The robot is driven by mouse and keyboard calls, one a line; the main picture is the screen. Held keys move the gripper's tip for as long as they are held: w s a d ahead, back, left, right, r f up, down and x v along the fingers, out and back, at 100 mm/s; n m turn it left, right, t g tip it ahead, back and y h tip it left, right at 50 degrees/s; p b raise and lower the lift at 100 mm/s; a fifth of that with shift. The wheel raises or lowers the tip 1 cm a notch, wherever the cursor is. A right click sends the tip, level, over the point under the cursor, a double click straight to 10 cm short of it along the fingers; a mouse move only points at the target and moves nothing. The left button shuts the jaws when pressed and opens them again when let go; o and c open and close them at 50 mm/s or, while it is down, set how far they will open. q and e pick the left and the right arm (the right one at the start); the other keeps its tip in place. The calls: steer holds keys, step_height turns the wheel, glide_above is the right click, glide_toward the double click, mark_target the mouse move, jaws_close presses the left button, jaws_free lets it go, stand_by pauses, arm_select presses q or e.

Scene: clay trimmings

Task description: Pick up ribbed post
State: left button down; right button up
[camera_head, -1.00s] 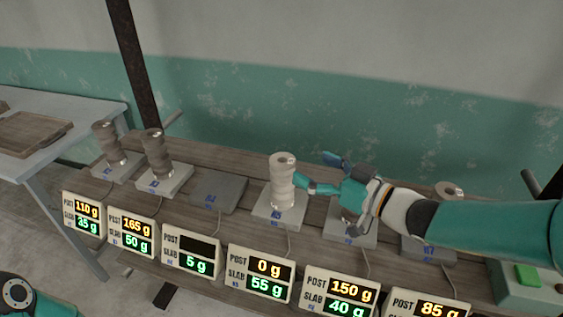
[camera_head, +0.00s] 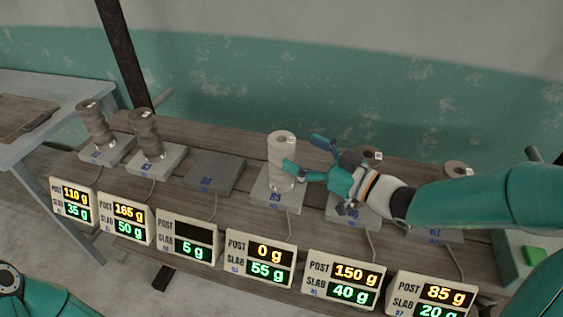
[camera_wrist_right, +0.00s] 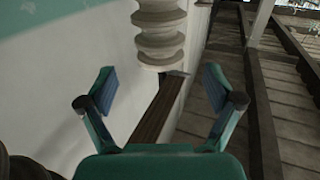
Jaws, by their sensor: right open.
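A pale ribbed post (camera_head: 281,155) stands upright on a grey scale plate (camera_head: 268,201) near the middle of the bench. Its rounded ribs show in the right wrist view (camera_wrist_right: 160,35), ahead of the fingers at the top. My right gripper (camera_head: 304,152) is open and empty, just right of the post in the head view. In the right wrist view its fingers (camera_wrist_right: 160,90) are spread wide, with the post beyond the gap between them. I cannot tell if a fingertip touches it. My left gripper is out of view.
Dark ribbed posts (camera_head: 146,133) stand on scales at left. An empty scale plate (camera_head: 213,173) lies between them and the pale post. Two more posts stand at right, partly hidden by my right arm. Number displays (camera_head: 261,259) line the front. The wall stands behind.

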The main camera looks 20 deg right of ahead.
mark_target(271, 136)
steer(key=p+x, duration=0.1)
steer(key=x, duration=0.5)
jaws_close()
stand_by(0.4)
